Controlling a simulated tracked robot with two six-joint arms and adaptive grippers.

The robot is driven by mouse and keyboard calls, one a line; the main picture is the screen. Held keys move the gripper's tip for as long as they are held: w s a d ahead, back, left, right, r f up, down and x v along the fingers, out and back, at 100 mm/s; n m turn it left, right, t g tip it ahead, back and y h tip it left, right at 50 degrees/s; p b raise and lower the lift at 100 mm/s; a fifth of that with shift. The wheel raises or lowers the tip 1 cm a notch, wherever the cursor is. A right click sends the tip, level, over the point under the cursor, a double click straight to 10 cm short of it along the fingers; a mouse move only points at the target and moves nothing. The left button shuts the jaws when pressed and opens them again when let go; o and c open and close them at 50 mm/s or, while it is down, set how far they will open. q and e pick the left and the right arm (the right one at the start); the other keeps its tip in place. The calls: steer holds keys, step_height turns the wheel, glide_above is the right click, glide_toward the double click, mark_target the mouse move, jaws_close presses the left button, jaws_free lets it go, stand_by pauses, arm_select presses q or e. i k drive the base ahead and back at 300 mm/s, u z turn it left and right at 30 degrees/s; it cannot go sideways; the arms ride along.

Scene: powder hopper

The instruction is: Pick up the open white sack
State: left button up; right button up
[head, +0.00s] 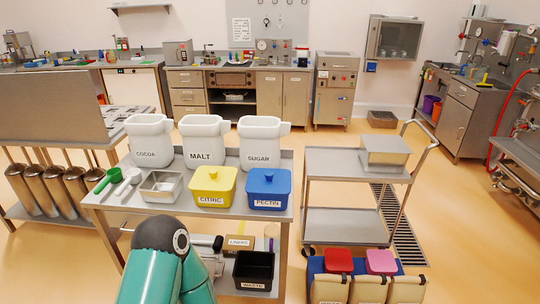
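I see no thing that I can clearly tell is an open white sack. Three white open-topped containers stand in a row at the back of the steel table (125,218): one marked COCOA (149,137), one marked MALT (200,140) and one marked SUGAR (260,140). Each has a spout or handle on its right. At the bottom right, several beige bag-like things (369,289) are cut off by the frame edge. A teal arm of mine (160,260) rises at the bottom, bent at a dark joint. Neither gripper shows clearly.
On the table are a green scoop (108,181), a steel tray (161,187), a yellow CITRIC box (213,187) and a blue PECTIN box (269,189). A black bin (254,269) is below. A steel cart (345,225) stands right; red (338,261) and pink (381,261) items lie before it.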

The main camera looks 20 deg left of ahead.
mark_target(260, 136)
steer(key=u, duration=0.15)
steer(key=i, duration=0.85)
steer(key=z, duration=0.05)
